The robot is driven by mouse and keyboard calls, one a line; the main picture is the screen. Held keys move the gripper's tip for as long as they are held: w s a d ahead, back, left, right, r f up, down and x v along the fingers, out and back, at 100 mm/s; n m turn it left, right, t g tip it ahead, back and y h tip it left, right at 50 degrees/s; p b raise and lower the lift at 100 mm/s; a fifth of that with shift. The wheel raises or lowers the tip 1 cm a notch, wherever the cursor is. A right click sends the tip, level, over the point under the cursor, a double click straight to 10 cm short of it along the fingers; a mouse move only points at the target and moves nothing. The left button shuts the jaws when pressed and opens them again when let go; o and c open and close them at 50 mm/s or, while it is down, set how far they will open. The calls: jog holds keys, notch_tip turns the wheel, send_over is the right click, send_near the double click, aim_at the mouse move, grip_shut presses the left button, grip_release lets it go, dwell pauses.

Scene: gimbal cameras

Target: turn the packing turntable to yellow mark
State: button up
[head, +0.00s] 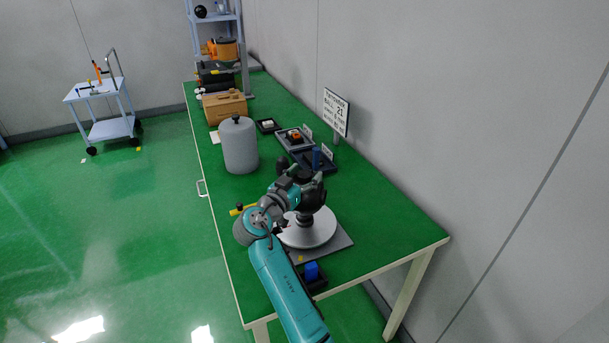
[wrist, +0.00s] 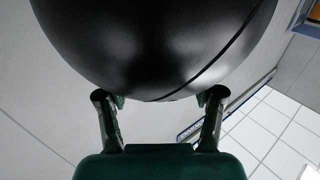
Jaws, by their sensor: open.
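The packing turntable is a pale round disc (head: 320,234) on a grey base plate (head: 340,242) on the green workbench. A dark, rounded object (head: 313,198) stands over its middle. A small yellow patch (head: 301,258) shows at the front of the plate; I cannot tell whether it is the yellow mark. My gripper (head: 294,180) is beside the dark object in the head view, partly hidden by my arm. In the wrist view my gripper (wrist: 160,98) is open, with a large, glossy black rounded surface (wrist: 155,45) close in front of its fingers. Contact cannot be told.
A grey canister (head: 239,146) stands behind the turntable at left. Dark trays (head: 316,162) lie behind it near the wall. A tray with a blue item (head: 311,271) sits in front. A sign (head: 336,111) stands by the wall. The bench is clear right of the turntable.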

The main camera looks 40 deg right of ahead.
grip_shut()
jog(key=shift+n+t, duration=0.3)
jog(key=shift+t, duration=0.2)
jog(key=n+t+y, duration=0.4)
jog(key=t, duration=0.2)
jog(key=shift+n, duration=0.3)
jog(key=shift+n+t+y, duration=0.95)
jog(key=shift+n+y, duration=0.2)
jog(key=shift+y, duration=0.4)
jog(key=shift+n+t+y, duration=0.95)
jog(key=shift+n+y, duration=0.2)
jog(key=shift+y, duration=0.4)
jog(key=shift+n+t+y, duration=0.4)
jog(key=shift+n+y, duration=0.3)
jog(key=shift+y, duration=0.4)
jog(key=shift+n+y, duration=0.4)
jog(key=shift+y, duration=0.2)
